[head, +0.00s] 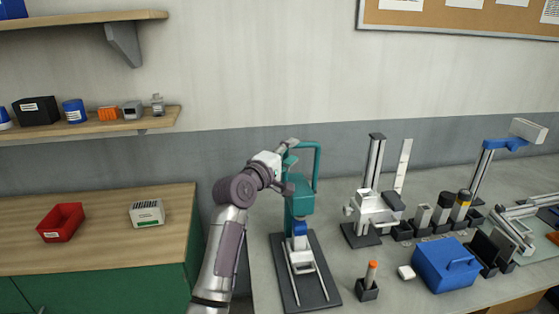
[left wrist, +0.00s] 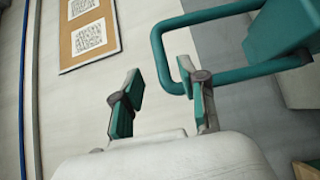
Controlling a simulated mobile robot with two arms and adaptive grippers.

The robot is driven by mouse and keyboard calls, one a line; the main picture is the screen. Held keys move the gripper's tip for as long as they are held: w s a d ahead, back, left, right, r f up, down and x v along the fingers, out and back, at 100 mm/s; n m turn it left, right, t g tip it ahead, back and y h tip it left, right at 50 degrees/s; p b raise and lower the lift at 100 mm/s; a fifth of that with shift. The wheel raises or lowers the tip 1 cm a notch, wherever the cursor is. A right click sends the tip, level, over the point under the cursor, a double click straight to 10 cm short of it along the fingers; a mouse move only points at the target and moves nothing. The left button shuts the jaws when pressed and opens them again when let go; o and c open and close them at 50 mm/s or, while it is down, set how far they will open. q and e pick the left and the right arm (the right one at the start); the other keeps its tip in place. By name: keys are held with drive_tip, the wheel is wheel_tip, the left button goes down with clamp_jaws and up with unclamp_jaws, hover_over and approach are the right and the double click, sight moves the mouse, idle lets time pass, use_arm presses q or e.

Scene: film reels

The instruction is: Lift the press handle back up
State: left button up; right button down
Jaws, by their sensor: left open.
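The teal press (head: 299,196) stands on a dark base plate on the grey bench. Its handle (head: 317,165) is a teal loop at the top of the press, raised above the press body. My left gripper (head: 290,149) is at the left side of the handle, open. In the left wrist view its two fingers (left wrist: 165,98) are apart. The end of the handle loop (left wrist: 160,60) shows between and beyond the fingertips, and its lower bar passes behind the right finger. I cannot tell whether they touch. My right gripper is not in view.
A blue box (head: 446,265), a dark holder with an orange-tipped item (head: 368,282) and a column stand (head: 376,180) are right of the press. A red bin (head: 61,223) and a small white box (head: 147,213) sit on the wooden counter at left.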

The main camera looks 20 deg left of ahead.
use_arm(q)
drive_tip(key=s, duration=0.3)
drive_tip(key=s+a, duration=0.1)
drive_tip(key=s, duration=0.1)
drive_tip(key=shift+s, duration=0.4)
drive_tip(key=shift+f, duration=0.1)
